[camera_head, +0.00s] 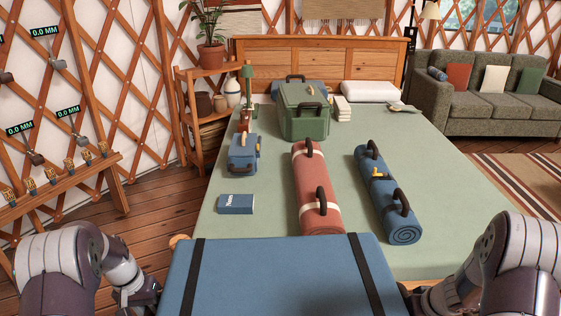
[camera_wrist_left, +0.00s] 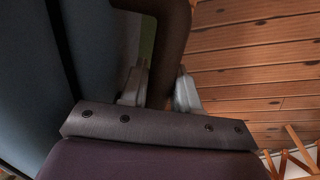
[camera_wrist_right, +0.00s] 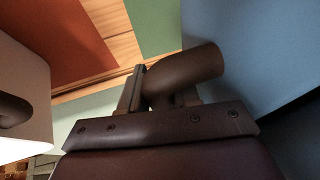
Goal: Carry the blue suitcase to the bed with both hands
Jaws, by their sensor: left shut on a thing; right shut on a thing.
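The blue suitcase (camera_head: 275,275) with two black straps lies flat in front of me at the bottom of the head view, at the near end of the bed (camera_head: 455,205). My left gripper (camera_head: 145,297) is at its left side; in the left wrist view its fingers (camera_wrist_left: 158,90) are shut around a dark handle (camera_wrist_left: 168,45) beside the blue side (camera_wrist_left: 88,50). My right gripper (camera_head: 425,298) is at its right side; in the right wrist view it is shut on a dark handle (camera_wrist_right: 190,75) beside the blue side (camera_wrist_right: 240,45). The suitcase's near edge is out of view.
On the bed lie a red roll (camera_head: 313,180), a blue roll (camera_head: 385,192), a blue book (camera_head: 236,204), a small blue bag (camera_head: 243,155) and a green case (camera_head: 303,112). Bare green cover shows between them and at the right. A shelf (camera_head: 205,125) stands left of the bed.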

